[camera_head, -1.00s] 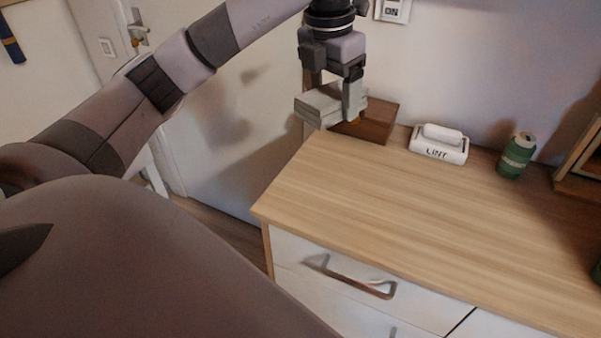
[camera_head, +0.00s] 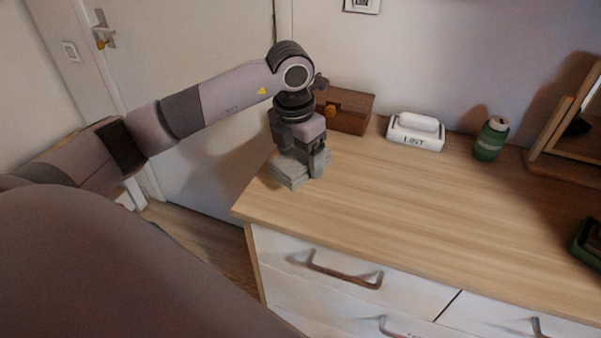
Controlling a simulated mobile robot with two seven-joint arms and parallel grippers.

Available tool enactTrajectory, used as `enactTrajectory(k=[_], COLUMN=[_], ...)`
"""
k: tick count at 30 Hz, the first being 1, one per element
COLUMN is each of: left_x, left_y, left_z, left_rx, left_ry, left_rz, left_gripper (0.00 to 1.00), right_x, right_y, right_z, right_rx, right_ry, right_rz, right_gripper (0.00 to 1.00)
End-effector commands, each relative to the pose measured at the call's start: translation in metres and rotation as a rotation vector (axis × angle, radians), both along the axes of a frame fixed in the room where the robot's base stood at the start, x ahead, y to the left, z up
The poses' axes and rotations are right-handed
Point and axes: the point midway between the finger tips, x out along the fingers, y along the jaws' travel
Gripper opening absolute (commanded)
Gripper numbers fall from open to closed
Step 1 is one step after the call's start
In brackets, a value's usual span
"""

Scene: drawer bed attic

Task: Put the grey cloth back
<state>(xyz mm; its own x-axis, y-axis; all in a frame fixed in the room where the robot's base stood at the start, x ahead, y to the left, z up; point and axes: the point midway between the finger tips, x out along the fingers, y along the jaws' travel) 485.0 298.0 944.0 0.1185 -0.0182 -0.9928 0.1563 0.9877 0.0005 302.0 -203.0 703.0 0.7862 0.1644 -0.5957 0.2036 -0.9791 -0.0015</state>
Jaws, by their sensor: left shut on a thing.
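My left gripper (camera_head: 303,170) points down and is shut on the cloth. The cloth is at or just above the surface; I cannot tell if it touches. The gripper hides part of the cloth. My right gripper is not in view.
A brown wooden box (camera_head: 345,112) stands close behind the gripper. A white LINT holder (camera_head: 416,133), a green can (camera_head: 491,140) and a framed mirror (camera_head: 570,135) stand along the back. A dark green object (camera_head: 586,243) is at the right edge. The middle is clear.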

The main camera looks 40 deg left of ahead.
Motion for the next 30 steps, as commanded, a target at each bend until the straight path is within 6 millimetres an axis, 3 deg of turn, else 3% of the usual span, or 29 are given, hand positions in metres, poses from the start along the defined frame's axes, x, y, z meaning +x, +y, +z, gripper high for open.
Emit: enactTrajectory(k=[5, 12, 24, 25, 26, 27, 30], left_x=[0.000, 0.000, 0.000, 0.000, 0.000, 0.000, 0.000], left_y=[0.000, 0.000, 0.000, 0.000, 0.000, 0.000, 0.000], left_z=[-0.012, -0.045, -0.053, -0.051, -0.051, -0.051, -0.051], left_rx=[-0.001, -0.001, 0.000, 0.000, 0.000, 0.000, 0.000], left_ry=[0.001, 0.001, -0.001, -0.001, -0.001, -0.001, -0.001], left_rz=[0.000, 0.001, 0.000, 0.000, 0.000, 0.000, 0.000], left_gripper=[0.48, 0.48, 0.48, 0.86, 0.96, 1.00, 1.00], right_x=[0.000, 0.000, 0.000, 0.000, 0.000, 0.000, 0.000], right_y=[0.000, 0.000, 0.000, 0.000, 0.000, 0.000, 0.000], right_z=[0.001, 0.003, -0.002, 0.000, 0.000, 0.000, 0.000], right_rx=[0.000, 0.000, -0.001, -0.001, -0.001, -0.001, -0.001], right_ry=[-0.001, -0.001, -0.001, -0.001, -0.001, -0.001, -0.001], right_rz=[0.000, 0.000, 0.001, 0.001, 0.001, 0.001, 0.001], right_gripper=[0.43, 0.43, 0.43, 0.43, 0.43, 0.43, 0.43])
